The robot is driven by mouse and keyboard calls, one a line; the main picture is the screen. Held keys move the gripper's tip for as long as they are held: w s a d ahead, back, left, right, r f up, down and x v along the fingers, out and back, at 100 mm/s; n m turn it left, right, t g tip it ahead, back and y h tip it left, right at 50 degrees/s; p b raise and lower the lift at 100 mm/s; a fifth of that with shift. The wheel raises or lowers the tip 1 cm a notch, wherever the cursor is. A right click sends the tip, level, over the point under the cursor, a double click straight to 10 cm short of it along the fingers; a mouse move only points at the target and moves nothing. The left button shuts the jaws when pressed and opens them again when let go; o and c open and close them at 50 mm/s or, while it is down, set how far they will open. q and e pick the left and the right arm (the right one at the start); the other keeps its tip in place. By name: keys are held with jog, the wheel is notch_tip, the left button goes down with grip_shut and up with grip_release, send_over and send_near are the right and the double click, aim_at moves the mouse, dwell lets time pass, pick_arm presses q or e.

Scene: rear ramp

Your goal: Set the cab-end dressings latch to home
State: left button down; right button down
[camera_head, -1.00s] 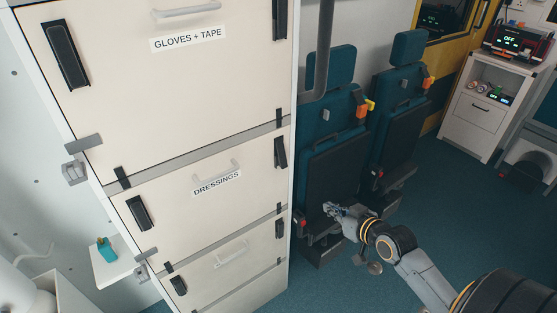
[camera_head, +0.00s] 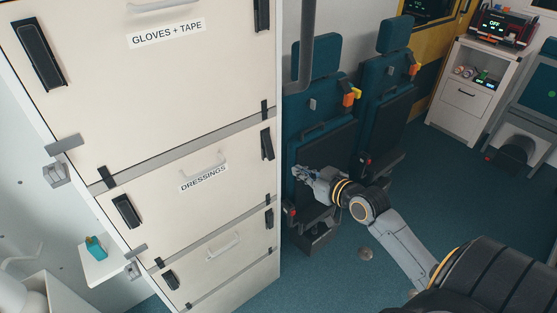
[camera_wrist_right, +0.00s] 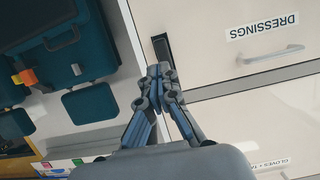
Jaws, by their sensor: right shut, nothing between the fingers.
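The DRESSINGS drawer (camera_head: 190,205) is a cream cabinet front with a pale handle. It has a black latch at each side: the left latch (camera_head: 126,211) and the right latch (camera_head: 267,144). Both lie roughly along the drawer's side edges. My right gripper (camera_head: 303,172) is just right of the cabinet's edge, apart from the right latch in the head view. In the right wrist view, the gripper (camera_wrist_right: 160,70) is shut and empty, its tips overlapping the lower end of the right latch (camera_wrist_right: 161,46). Contact cannot be told. My left gripper is out of view.
The GLOVES + TAPE drawer (camera_head: 150,90) is above and another drawer (camera_head: 220,250) below. Teal folding seats (camera_head: 325,130) stand behind my right gripper. A small shelf with a teal bottle (camera_head: 95,247) is at left. Open floor (camera_head: 420,200) lies right.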

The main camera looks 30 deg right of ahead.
aim_at(272, 160)
jog(key=p+x, duration=0.2)
jog(key=x, duration=0.8)
jog(key=shift+w+f, duration=0.1)
jog(key=shift+w, duration=0.1)
jog(key=w+f+t+b, duration=0.1)
jog(key=t+b, duration=0.1)
jog(key=b, duration=0.5)
jog(key=shift+b, duration=0.3)
jog(key=shift+s+a, duration=0.1)
jog(key=shift+s, duration=0.1)
